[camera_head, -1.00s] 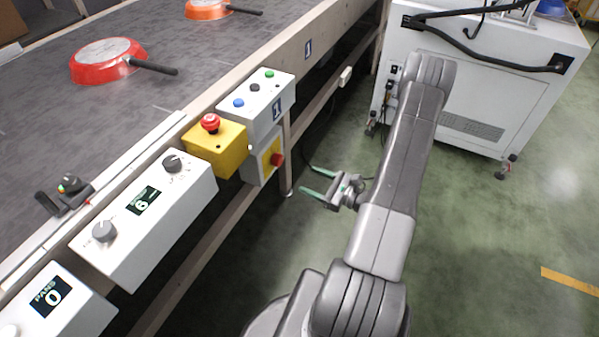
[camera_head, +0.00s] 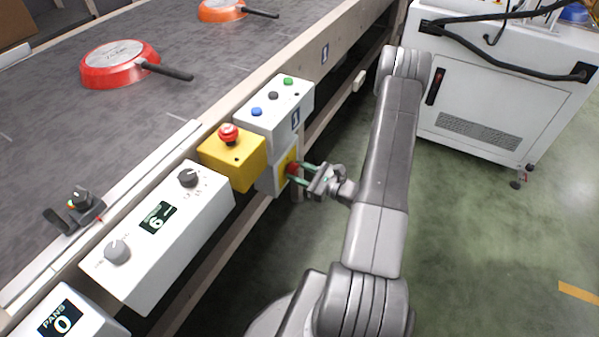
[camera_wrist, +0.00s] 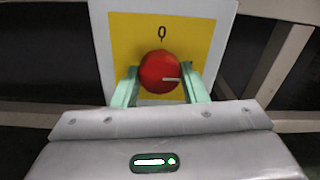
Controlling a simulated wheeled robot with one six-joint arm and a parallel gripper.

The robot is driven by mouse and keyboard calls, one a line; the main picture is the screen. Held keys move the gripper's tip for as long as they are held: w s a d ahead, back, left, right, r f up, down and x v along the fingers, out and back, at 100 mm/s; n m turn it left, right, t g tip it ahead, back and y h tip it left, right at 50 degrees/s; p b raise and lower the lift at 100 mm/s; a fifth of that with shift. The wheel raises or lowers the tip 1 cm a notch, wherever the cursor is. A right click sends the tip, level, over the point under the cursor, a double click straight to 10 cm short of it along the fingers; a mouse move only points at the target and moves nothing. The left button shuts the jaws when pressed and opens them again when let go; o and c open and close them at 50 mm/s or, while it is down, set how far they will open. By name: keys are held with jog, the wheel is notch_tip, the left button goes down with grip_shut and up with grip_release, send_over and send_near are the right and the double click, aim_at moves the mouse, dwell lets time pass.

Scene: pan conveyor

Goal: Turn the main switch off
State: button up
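The main switch is a red round knob (camera_wrist: 159,72) on a yellow plate (camera_wrist: 122,35) with a "0" printed above it. The white mark on the knob points right, not up at the "0". In the head view the knob (camera_head: 292,168) is on the side of a white box below the button panel. My gripper (camera_head: 301,176) is in front of it. In the wrist view my gripper's green fingers (camera_wrist: 158,82) stand open, one on each side of the knob. A narrow gap seems to show on each side; contact is hard to judge.
A yellow box with a red emergency button (camera_head: 228,134) and a white panel with blue, black and green buttons (camera_head: 273,106) sit just above. Pans (camera_head: 120,64) lie on the conveyor (camera_head: 60,115). A white cabinet (camera_head: 478,95) stands right. Floor between is clear.

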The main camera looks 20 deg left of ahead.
jog(key=shift+f+n+b, duration=0.15)
jog(key=shift+n+b, duration=0.25)
jog(key=shift+b, duration=0.2)
jog(key=shift+c, duration=0.3)
jog(key=n+b, duration=0.2)
jog(key=b, duration=0.2)
jog(key=shift+f+n, duration=0.2)
jog(key=shift+n, duration=0.2)
jog(key=n+b, duration=0.6)
jog(key=b, duration=0.2)
jog(key=shift+f+n+b, duration=0.1)
jog(key=shift+n+b, duration=0.2)
jog(key=n+b, duration=0.3)
jog(key=shift+r, duration=0.2)
jog(key=shift+r+n+b, duration=0.15)
jog(key=shift+n+b, duration=0.2)
jog(key=shift+n, duration=1.25)
jog(key=o, duration=1)
jog(key=shift+c, duration=0.2)
